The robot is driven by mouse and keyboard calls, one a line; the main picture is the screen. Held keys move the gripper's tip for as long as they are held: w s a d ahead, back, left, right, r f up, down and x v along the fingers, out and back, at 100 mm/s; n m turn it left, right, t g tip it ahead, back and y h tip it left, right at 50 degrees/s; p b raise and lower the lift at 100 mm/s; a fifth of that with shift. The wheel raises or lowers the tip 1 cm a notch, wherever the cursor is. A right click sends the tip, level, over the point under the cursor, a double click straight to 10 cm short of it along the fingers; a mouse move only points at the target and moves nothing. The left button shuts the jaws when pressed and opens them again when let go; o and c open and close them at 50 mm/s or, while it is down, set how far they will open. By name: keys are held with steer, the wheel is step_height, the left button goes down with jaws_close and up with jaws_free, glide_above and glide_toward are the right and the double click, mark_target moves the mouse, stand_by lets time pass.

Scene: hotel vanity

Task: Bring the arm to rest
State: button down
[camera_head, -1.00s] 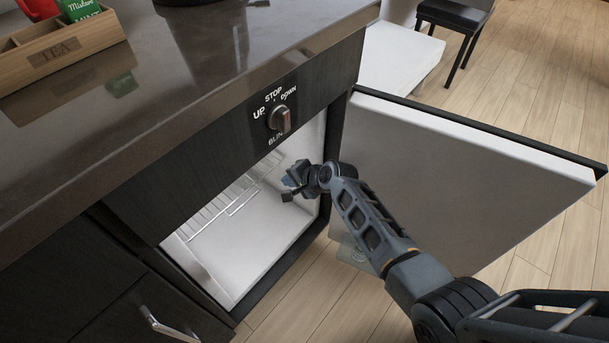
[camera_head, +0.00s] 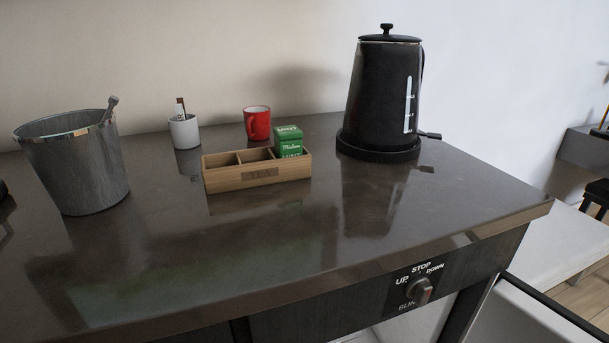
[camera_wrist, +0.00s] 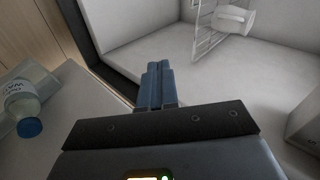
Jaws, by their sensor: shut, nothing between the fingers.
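My gripper (camera_wrist: 157,86) shows in the wrist view with its two blue-grey fingers pressed together and nothing between them. It is at the opening of a white-lined fridge compartment (camera_wrist: 265,85), with the dark door frame (camera_wrist: 92,45) just to its left. The gripper and arm are out of the head view. In the head view, only the top edge of the open fridge door (camera_head: 520,318) shows at the bottom right.
A bottle with a blue cap (camera_wrist: 22,105) is at the left of the wrist view. On the counter (camera_head: 270,240) stand a kettle (camera_head: 382,95), tea box (camera_head: 257,175), red mug (camera_head: 257,124), white cup (camera_head: 184,132) and bucket (camera_head: 77,165). A knob (camera_head: 419,291) is on the front.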

steer(key=s+a+r+n+t+h, duration=0.15)
steer(key=s+n, duration=0.25)
steer(key=s, duration=1.4)
steer(key=s+a+r+n+t+h, duration=0.15)
steer(key=s+r+n, duration=0.25)
steer(key=s+r, duration=0.65)
steer(key=s+a+r+n+t+p, duration=0.1)
steer(key=s+r+p, duration=0.3)
steer(key=r, duration=1.1)
steer(key=s+r+n+t+y+p, duration=0.1)
steer(key=s+r+n+p, duration=0.3)
steer(key=r+p, duration=0.5)
step_height(320, 180, up, 7)
steer(key=shift+s+a+p, duration=0.35)
steer(key=shift+s+p, duration=0.05)
steer(key=shift+s, duration=0.4)
steer(key=shift+f, duration=0.1)
